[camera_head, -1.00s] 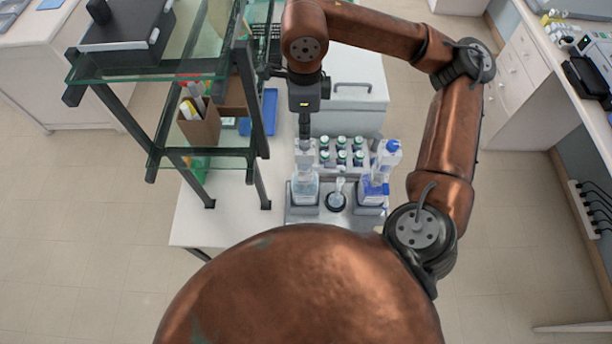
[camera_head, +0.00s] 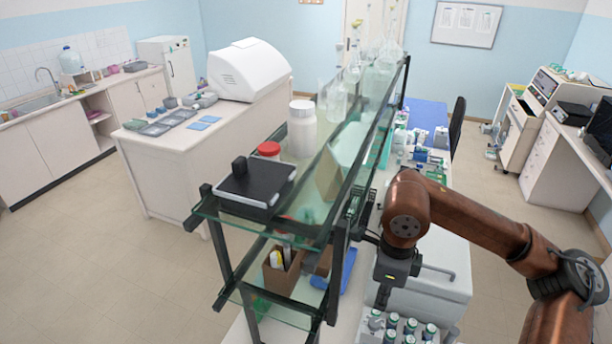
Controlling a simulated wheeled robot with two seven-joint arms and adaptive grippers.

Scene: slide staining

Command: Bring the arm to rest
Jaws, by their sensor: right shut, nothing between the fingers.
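My right arm, copper-coloured, comes in from the lower right and bends down at the wrist. Its gripper (camera_head: 382,297) points downward, shut and empty, beside the glass shelf unit. It is at the back left of a rack of capped vials (camera_head: 400,328), which the bottom edge of the picture cuts off. Whether the fingertips touch anything there cannot be told. My left arm and gripper do not show.
The glass shelf unit (camera_head: 322,235) stands close to the left of my right gripper, carrying a black device (camera_head: 256,185), a white jar (camera_head: 302,130) and glassware. A white box with a handle (camera_head: 435,275) is just behind the gripper. Open floor lies to the right.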

